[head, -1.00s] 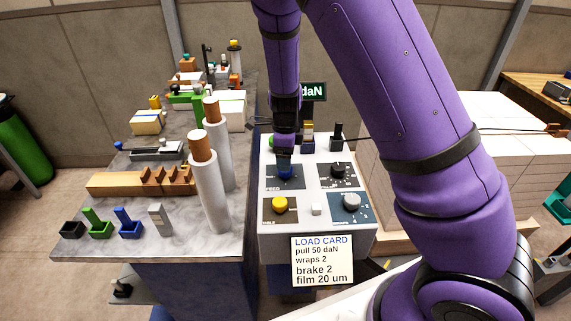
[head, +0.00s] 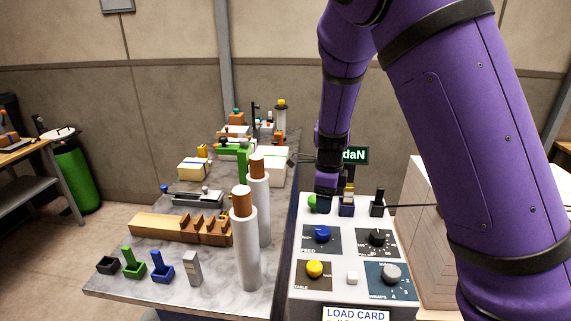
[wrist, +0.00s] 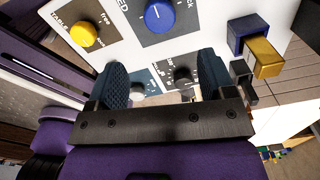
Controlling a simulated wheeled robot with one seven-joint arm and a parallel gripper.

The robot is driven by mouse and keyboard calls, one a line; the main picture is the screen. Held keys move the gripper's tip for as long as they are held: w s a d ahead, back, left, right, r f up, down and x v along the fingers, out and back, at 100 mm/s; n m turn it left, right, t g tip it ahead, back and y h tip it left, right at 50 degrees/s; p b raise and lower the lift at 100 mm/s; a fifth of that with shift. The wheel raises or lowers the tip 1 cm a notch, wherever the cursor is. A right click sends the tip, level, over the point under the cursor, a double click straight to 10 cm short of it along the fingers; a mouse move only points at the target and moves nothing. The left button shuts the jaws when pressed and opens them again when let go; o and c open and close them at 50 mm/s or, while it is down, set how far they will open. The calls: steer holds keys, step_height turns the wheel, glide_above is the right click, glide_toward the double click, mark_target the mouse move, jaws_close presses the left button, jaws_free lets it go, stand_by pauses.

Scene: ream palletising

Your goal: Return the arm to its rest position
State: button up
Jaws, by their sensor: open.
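My purple arm reaches in from the right in the head view, with my gripper (head: 326,188) above the back part of the white control panel (head: 335,290). In the wrist view my gripper (wrist: 160,85) has its two dark blue fingers apart, with nothing between them. The blue knob (head: 322,233) is in front of and below the gripper in the head view; it also shows in the wrist view (wrist: 159,16). The yellow knob (head: 315,269) and black knob (head: 377,237) stand clear of the fingers.
A grey marbled bench (head: 130,285) stands left of the panel, with two film rolls (head: 244,250) near its right edge. Pale stacked boxes (head: 425,215) stand right of the panel. A load card (head: 355,314) hangs on the panel front. A display sits behind the gripper.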

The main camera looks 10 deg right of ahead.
steer(key=s+d+r+n+t+y, duration=0.1)
steer(key=s+d+r+n, duration=0.1)
steer(key=s+r+n, duration=0.6)
steer(key=s+d+r+n+t+y, duration=0.1)
steer(key=s+d+r+n+y, duration=0.1)
steer(key=s+r+n, duration=0.6)
steer(key=s+d+r+n+t+h, duration=0.2)
steer(key=s+r+n, duration=0.5)
steer(key=s, duration=0.6)
steer(key=shift+s+d+r+n+t+h, duration=0.2)
steer(key=shift+d+r+n+t+h, duration=0.15)
steer(key=shift+r+t+h, duration=0.3)
